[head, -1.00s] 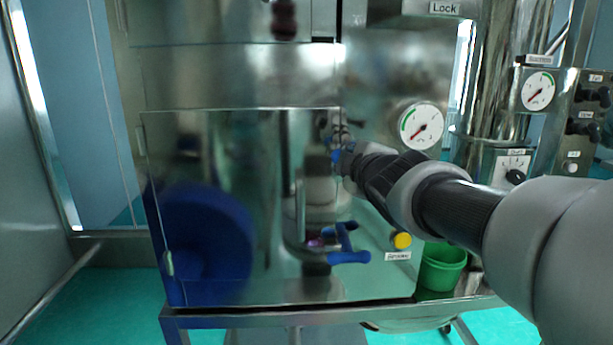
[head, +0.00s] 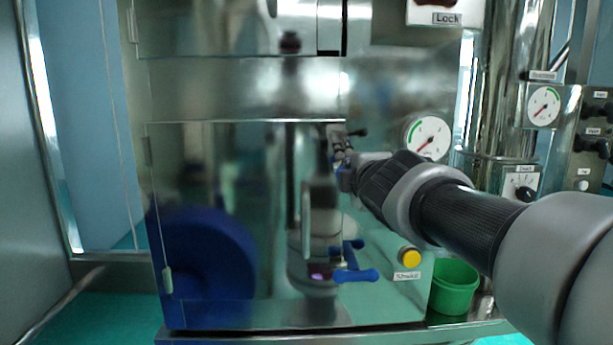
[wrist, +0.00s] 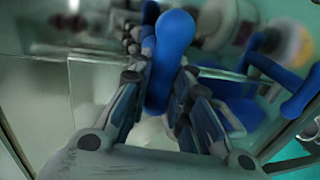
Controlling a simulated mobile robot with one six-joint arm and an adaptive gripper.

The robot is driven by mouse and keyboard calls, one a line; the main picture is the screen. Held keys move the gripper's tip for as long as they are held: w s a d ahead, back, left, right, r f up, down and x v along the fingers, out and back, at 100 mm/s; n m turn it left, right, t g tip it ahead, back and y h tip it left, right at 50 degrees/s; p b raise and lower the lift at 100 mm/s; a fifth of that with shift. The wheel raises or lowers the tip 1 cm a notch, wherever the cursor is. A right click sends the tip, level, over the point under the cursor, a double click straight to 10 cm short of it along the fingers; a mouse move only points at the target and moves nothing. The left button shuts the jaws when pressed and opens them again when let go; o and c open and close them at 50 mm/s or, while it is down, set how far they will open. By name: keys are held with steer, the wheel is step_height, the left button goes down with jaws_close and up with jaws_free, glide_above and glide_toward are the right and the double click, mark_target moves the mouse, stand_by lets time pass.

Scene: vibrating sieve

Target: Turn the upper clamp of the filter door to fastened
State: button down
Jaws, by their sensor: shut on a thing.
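The filter door (head: 215,165) is a glossy, reflective panel on the front of the machine. It looks closed. In the wrist view, the blue handle of the upper clamp (wrist: 172,50) stands between the two fingers of my gripper (wrist: 160,88), which is shut on it. In the head view, my gripper (head: 345,168) is at the door's right edge and mostly hides this clamp, so its exact angle is hard to tell. The lower clamp (head: 355,275), also blue, sits below near the door's lower right. It also shows at right in the wrist view (wrist: 290,85).
A pressure gauge (head: 428,138) is just above and right of my gripper. A yellow button (head: 410,258) and a green bucket (head: 455,285) are at lower right. A panel with black knobs (head: 592,145) stands at far right. A blue round reflection shows on the door.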

stand_by(0.3)
steer(key=c, duration=1.5)
jaws_free()
steer(key=s, duration=0.4)
steer(key=s+r, duration=0.1)
steer(key=s, duration=0.3)
steer(key=s+r, duration=0.1)
steer(key=s, duration=0.2)
steer(key=shift+s+r, duration=0.15)
steer(key=shift+s, duration=0.25)
